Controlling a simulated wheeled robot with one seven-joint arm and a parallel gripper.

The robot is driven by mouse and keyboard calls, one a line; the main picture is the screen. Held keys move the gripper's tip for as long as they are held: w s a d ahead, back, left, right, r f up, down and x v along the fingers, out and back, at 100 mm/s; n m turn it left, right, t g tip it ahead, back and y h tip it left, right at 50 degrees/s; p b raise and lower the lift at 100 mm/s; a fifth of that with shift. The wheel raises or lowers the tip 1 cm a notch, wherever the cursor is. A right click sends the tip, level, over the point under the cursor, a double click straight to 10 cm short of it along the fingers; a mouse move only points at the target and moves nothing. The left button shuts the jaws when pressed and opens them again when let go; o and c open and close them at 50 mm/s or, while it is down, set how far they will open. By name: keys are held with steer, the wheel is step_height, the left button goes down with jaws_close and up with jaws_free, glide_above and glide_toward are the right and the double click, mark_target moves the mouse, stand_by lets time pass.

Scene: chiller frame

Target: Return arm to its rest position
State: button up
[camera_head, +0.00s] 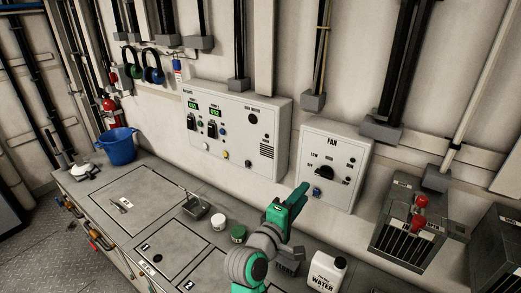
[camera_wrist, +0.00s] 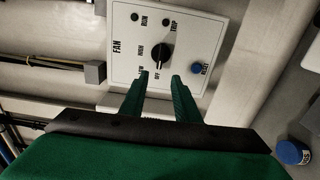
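My gripper (camera_head: 300,190) is raised over the counter in the head view, in front of the white fan panel (camera_head: 346,147). In the wrist view, my gripper (camera_wrist: 160,82) has two green fingers with a clear gap between them, and nothing is held. The fan panel (camera_wrist: 195,15) fills the upper middle there, turned sideways. Its black knob (camera_wrist: 161,57) appears just beyond the fingertips, between them in the picture. I see no contact with the knob. Its exact setting is hard to read.
The counter holds a blue bucket (camera_head: 117,146), a small tray (camera_head: 196,208), a white jar (camera_head: 218,222), a green-topped jar (camera_head: 238,233) and a white water jug (camera_head: 326,272). A larger control panel (camera_head: 237,130) is left of the fan panel.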

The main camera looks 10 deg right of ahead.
steer(key=s+a+f+t+y, duration=0.2)
steer(key=s+a+f+y, duration=0.2)
steer(key=s+a+f, duration=0.55)
steer(key=s+a+f+t+y, duration=0.1)
steer(key=s+a+f+y, duration=0.45)
steer(key=f, duration=0.85)
steer(key=s+a+f+m+y, duration=0.35)
steer(key=s+a, duration=0.55)
steer(key=s, duration=0.4)
steer(key=s+r+m, duration=0.2)
steer(key=s+m, duration=0.3)
steer(key=s, duration=0.8)
steer(key=shift+a+r, duration=0.25)
steer(key=shift+a, duration=0.15)
steer(key=shift+w, duration=0.1)
